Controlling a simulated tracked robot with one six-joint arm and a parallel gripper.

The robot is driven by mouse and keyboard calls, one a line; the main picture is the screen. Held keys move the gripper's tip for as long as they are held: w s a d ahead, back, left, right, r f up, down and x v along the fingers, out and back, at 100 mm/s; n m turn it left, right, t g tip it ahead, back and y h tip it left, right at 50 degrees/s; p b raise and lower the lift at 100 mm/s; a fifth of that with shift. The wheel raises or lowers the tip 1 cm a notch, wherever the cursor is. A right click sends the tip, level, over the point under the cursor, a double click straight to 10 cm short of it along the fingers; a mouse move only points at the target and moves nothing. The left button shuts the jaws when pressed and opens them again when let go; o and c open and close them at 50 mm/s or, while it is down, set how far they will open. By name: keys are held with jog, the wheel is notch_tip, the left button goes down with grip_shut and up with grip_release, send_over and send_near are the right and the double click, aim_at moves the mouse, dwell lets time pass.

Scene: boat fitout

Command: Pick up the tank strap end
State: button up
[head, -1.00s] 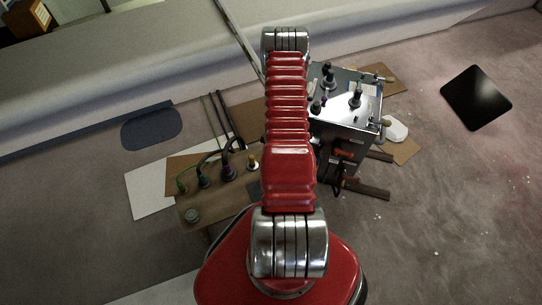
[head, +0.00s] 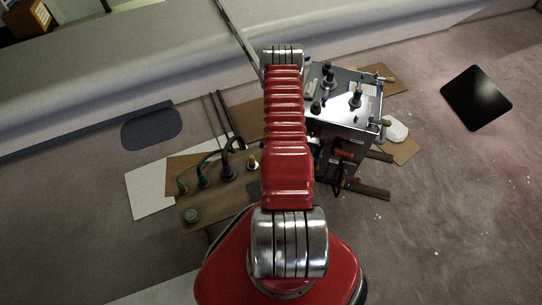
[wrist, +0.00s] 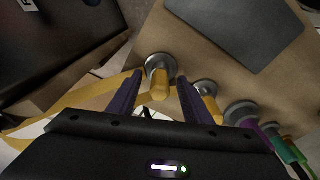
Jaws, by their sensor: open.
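In the wrist view a flat yellow-tan strap (wrist: 75,98) runs from the lower left toward my gripper (wrist: 157,84). I cannot tell exactly where its end lies. My gripper's two dark fingers are open. A short yellow fitting on a grey round base (wrist: 159,66) shows between the fingertips, and part of the strap passes near it. I see nothing held. In the head view my arm hides the gripper, and I cannot make out the strap. A metal tank-like box (head: 345,97) stands right of my arm.
A brown panel (head: 222,202) left of my arm carries several coloured fittings with hoses, which also show at the right of the wrist view (wrist: 241,113). A black square plate (head: 476,97) lies at the right. The floor at the lower right is mostly clear.

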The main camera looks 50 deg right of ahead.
dwell(0.5)
grip_shut()
dwell(0.3)
